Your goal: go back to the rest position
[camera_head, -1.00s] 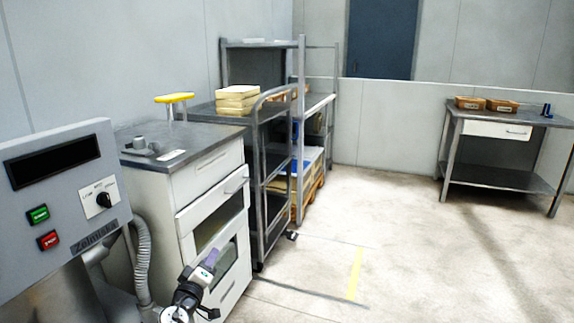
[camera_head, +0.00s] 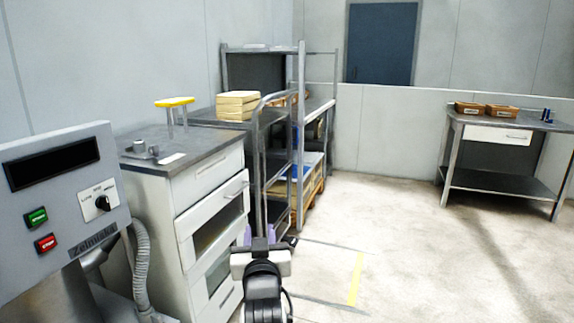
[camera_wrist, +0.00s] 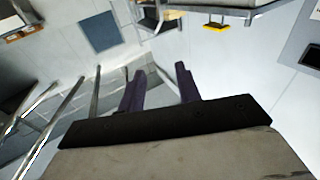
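My gripper (camera_head: 259,234) is raised in the lower middle of the head view, in front of the metal rack and to the right of the white drawer cabinet. In the wrist view its two dark purple fingers (camera_wrist: 160,72) stand apart with nothing between them. The gripper is open and empty, with no contact visible. Part of my arm shows below it at the bottom edge of the head view.
A grey control panel (camera_head: 62,190) stands at the left, beside the white drawer cabinet (camera_head: 212,172). A steel table (camera_head: 500,185) with boxes stands at the right. Open floor (camera_head: 400,240) lies between.

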